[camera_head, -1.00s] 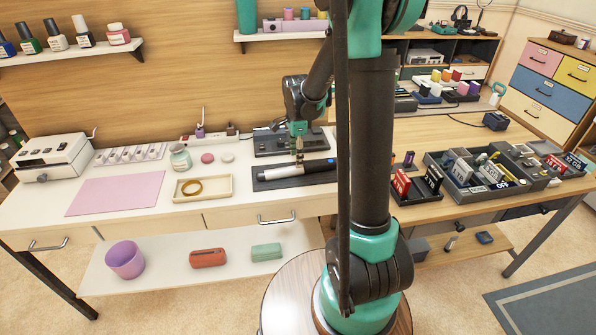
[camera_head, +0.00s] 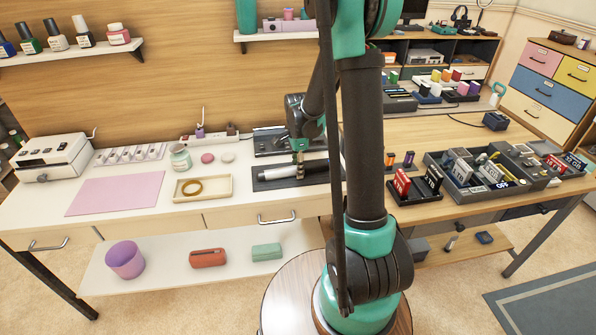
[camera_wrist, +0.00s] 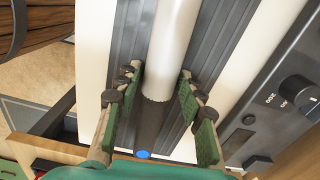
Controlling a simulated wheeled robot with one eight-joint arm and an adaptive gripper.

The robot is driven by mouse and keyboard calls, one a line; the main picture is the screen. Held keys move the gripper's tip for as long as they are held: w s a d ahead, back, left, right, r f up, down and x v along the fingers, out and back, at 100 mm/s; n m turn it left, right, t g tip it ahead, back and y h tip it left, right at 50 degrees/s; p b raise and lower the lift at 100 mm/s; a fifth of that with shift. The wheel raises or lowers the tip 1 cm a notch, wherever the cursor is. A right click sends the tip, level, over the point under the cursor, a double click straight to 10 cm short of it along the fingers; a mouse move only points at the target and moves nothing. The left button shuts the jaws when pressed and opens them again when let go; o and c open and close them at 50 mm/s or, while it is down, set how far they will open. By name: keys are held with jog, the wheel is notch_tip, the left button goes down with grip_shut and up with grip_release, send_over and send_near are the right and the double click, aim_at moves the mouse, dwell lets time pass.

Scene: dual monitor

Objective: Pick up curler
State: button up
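The curler is a wand with a white barrel (camera_wrist: 172,45) and a dark handle with a blue end; in the head view its white and dark body (camera_head: 280,173) lies on a dark mat (camera_head: 262,186) on the white table. My gripper (camera_wrist: 152,95) is open, with its green-padded fingers on either side of the wand near where white meets dark. In the head view my gripper (camera_head: 299,165) is low over the curler. I cannot tell whether the fingers touch it. My arm hides the right end of the curler in the head view.
A dark device with a knob (camera_wrist: 297,92) stands close beside the mat. A cream tray with a ring (camera_head: 203,197) lies to the left, with a pink mat (camera_head: 115,196) beyond it. A wall shelf (camera_head: 283,36) hangs above.

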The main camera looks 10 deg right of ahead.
grip_shut()
jog(key=shift+r, duration=0.1)
